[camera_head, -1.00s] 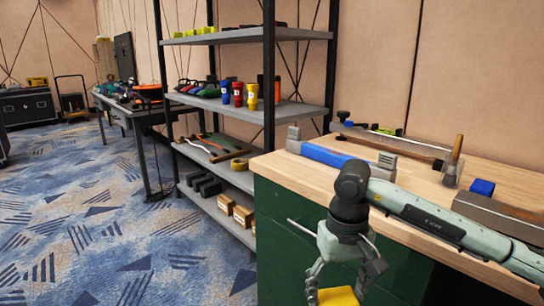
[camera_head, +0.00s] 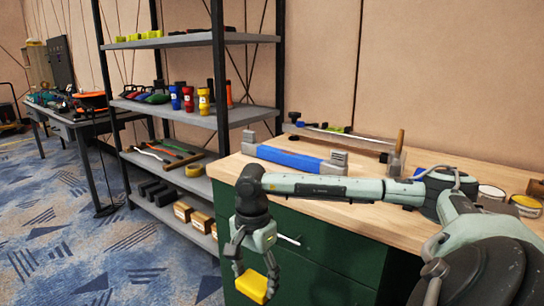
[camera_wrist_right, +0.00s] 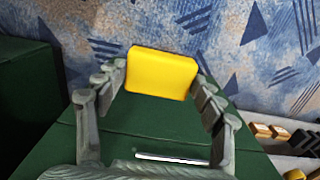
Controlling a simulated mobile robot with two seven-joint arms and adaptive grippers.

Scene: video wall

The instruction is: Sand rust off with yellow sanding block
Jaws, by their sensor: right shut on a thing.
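The yellow sanding block (camera_head: 252,286) is held between the fingers of my right gripper (camera_head: 256,270), low in front of the green workbench and below its top. In the right wrist view the yellow block (camera_wrist_right: 162,73) sits between the two fingertips, clear of the bench, with the carpet and green cabinet behind it. On the wooden bench top lies a blue bar with grey ends (camera_head: 290,159). Behind it lies a long thin tool (camera_head: 345,134). I cannot make out rust on any surface. My left gripper is not in view.
The green workbench (camera_head: 325,240) stands close behind the right gripper, with a drawer handle (camera_head: 289,240). A grey shelf rack (camera_head: 200,102) stands to the left with flashlights and boxes. Round tins (camera_head: 491,193) are on the bench at right. Patterned carpet at left is open.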

